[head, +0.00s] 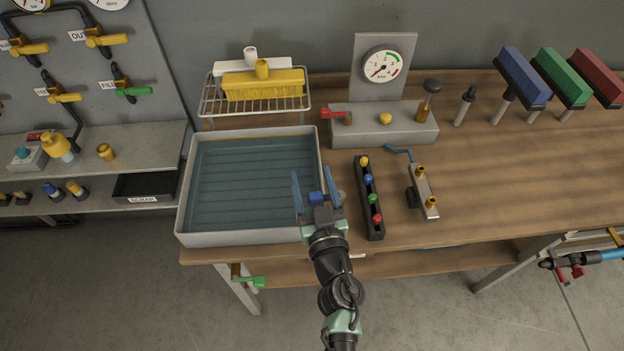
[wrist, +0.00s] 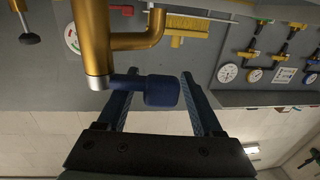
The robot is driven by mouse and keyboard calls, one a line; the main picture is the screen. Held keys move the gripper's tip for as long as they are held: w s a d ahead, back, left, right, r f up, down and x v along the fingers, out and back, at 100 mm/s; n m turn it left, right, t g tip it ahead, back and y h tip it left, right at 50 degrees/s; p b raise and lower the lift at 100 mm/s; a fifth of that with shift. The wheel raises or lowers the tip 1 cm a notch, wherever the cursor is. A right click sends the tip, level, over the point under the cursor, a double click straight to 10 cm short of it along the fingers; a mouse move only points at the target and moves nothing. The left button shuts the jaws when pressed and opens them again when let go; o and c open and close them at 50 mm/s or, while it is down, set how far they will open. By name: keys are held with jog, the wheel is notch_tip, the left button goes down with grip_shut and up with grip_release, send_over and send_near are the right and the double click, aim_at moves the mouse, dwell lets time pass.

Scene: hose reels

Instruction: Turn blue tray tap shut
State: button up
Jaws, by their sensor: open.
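My gripper (head: 313,185) is open at the right front corner of the tray (head: 186,205). A blue tap handle (head: 316,198) shows between its two fingers. In the wrist view the handle (wrist: 162,90) is a dark blue paddle on a short stem, pointing right from a brass tap body (wrist: 92,45) with a side spout (wrist: 140,40). The handle's broad end lies between the open fingers (wrist: 157,88), with a small gap to the right finger. I cannot tell whether the left finger touches the stem. In the head view the brass body is hidden by my gripper.
A rack with colored knobs (head: 368,200) and a brass manifold with a blue lever (head: 422,190) stand just right of my gripper. A green-handled tap (head: 250,281) sits below the table's front edge. A yellow brush (head: 262,85) lies on a wire rack behind the tray.

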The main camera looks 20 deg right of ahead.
grip_shut()
jog(key=shift+w+d+m+g+h+b, duration=0.15)
jog(key=shift+m+h+b, duration=0.25)
jog(key=shift+h+b, duration=0.3)
jog(key=shift+w+d+m+g+h+b, duration=0.15)
jog(key=shift+m+h+b, duration=0.3)
jog(key=shift+b, duration=0.45)
grip_release()
jog(key=shift+s, duration=0.15)
